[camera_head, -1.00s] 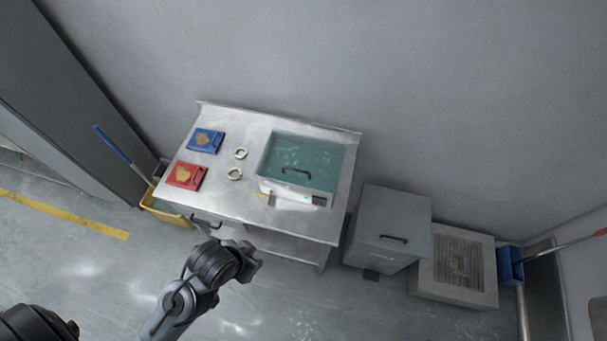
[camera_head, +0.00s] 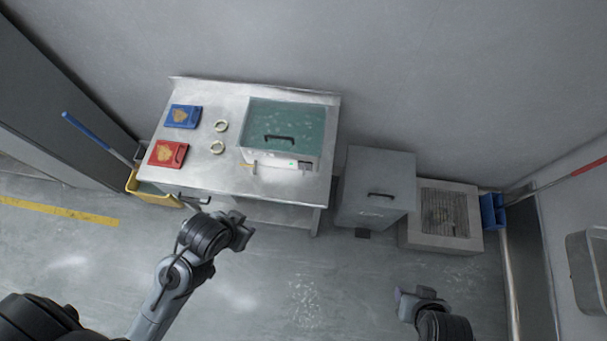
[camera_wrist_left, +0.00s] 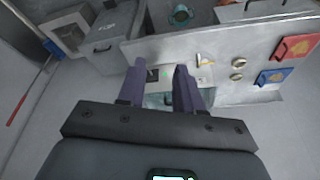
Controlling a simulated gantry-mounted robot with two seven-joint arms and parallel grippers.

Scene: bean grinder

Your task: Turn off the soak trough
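The soak trough (camera_head: 270,157) is a steel basin of teal water set in the steel table. A black handle (camera_head: 279,138) shows over its water. Its front panel has a small green light (camera_head: 291,163), a dark display (camera_head: 305,166) and a small yellow-and-metal part (camera_head: 250,167) at the left. In the left wrist view the trough panel (camera_wrist_left: 165,77) shows between my fingers, partly hidden by them. My left gripper (camera_head: 243,235) is in front of the table, apart from the trough; its fingers (camera_wrist_left: 160,66) are apart and empty. My right gripper (camera_head: 414,294) is low at right, fingers unclear.
Blue (camera_head: 183,116) and red (camera_head: 167,153) trays and two rings (camera_head: 217,147) lie on the table's left half. A grey lidded bin (camera_head: 375,185) and a grated box (camera_head: 442,214) stand to the right. A yellow bucket (camera_head: 152,192) stands left. The floor in front is clear.

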